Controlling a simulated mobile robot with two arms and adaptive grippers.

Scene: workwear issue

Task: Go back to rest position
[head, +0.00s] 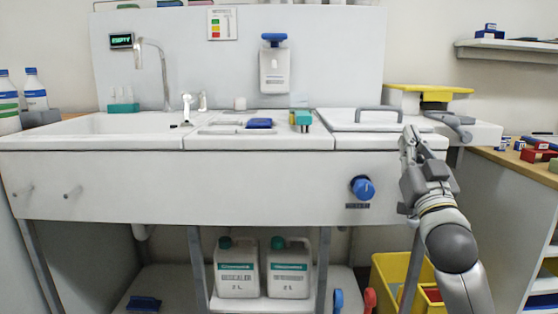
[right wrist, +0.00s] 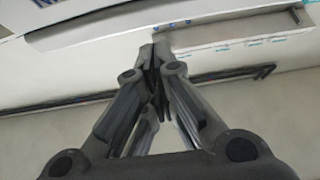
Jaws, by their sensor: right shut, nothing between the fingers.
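My right gripper (head: 410,142) is raised in front of the right end of the white sink unit (head: 200,185) in the head view. Its fingers point up, near the front edge of the counter and the white lid with a grey handle (head: 365,120). In the right wrist view the fingertips of the right gripper (right wrist: 155,55) meet, with nothing held between them. Behind them are pale surfaces and a dark bar. My left gripper does not show in either view.
A blue knob (head: 362,188) sticks out of the unit's front, left of my right gripper. A yellow bin (head: 390,272) stands below. Two white jugs (head: 238,270) sit under the sink. A wooden-topped shelf unit (head: 520,165) with small boxes stands at right.

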